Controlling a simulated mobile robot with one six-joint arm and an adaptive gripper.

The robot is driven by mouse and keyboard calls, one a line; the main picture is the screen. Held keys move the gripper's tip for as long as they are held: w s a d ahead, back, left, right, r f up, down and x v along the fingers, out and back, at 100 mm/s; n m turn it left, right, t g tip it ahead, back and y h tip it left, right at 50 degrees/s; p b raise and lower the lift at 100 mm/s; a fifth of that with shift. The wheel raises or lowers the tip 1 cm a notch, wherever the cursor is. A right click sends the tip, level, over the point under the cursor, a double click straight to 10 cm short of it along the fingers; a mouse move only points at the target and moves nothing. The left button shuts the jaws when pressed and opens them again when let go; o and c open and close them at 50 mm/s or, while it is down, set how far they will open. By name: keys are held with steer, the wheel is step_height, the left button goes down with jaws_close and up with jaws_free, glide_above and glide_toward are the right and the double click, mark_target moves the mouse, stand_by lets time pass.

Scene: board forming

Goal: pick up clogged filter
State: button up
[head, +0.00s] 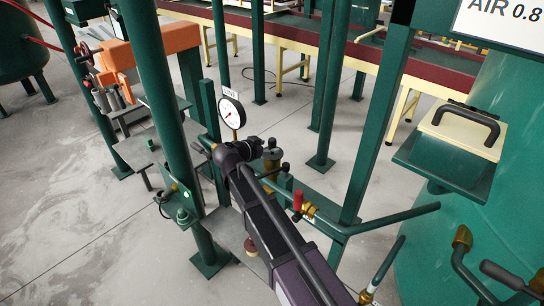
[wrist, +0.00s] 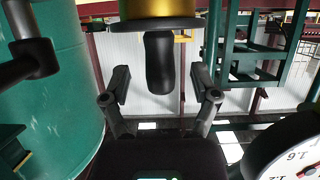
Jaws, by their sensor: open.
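A brass round body (wrist: 160,24) with a dark stubby grip (wrist: 160,62) shows at the top middle of the wrist view; it looks like the clogged filter, though no label shows. In the head view a brass cylinder (head: 272,166), probably the same part, stands just right of my gripper (head: 262,148), partly hidden by it. My gripper in the wrist view (wrist: 159,74) is open and empty. Its fingers lie either side of the dark grip, with a visible gap on both sides. I cannot tell how far in depth the grip is from the fingertips.
A pressure gauge (head: 231,113) stands close left of my gripper. A green post (head: 160,100) rises left of it. A red-handled valve (head: 297,200) and green pipes lie right. A cream block with a black handle (head: 462,130) sits on a green shelf (head: 440,172) by the tank.

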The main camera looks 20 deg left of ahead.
steer(key=shift+b+x, duration=0.3)
steer(key=shift+x, duration=0.9)
steer(key=shift+c, duration=0.2)
jaws_close()
